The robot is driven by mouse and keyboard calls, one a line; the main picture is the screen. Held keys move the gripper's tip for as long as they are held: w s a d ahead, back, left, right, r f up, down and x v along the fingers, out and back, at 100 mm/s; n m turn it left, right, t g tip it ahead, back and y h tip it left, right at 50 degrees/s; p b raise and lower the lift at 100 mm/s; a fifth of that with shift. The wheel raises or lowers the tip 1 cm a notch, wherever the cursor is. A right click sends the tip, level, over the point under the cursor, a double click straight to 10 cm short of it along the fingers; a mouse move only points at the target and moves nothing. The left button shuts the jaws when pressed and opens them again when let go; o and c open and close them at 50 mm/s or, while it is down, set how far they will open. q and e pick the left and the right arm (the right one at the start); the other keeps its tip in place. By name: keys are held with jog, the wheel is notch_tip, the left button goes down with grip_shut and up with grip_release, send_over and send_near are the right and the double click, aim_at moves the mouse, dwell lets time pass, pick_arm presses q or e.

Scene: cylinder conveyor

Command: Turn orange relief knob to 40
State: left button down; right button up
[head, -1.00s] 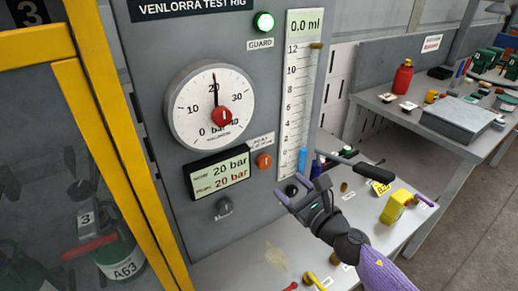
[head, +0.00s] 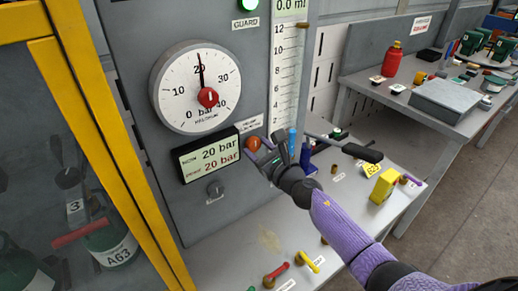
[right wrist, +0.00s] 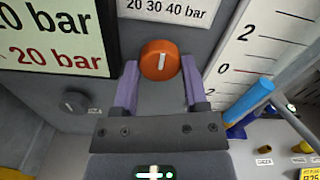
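The orange relief knob (head: 254,143) is on the grey rig panel, below a label; in the right wrist view the knob (right wrist: 160,58) shows a white mark standing nearly upright. My right gripper (head: 264,150) is at the panel, facing the knob. In the right wrist view its purple fingers (right wrist: 160,72) are spread, one tip at each side of the knob; I cannot tell whether they touch it. The dial gauge (head: 201,88) has its needle near 20. The display (head: 209,154) reads 20 bar on both lines. My left gripper is not in view.
A small dark knob (head: 214,191) sits below the display. A lever with a black handle (head: 362,152) and a blue cylinder (right wrist: 250,100) are close to the right of my gripper. A yellow block (head: 383,186) and small parts lie on the bench. A yellow frame (head: 100,160) stands left.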

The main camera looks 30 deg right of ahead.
grip_shut()
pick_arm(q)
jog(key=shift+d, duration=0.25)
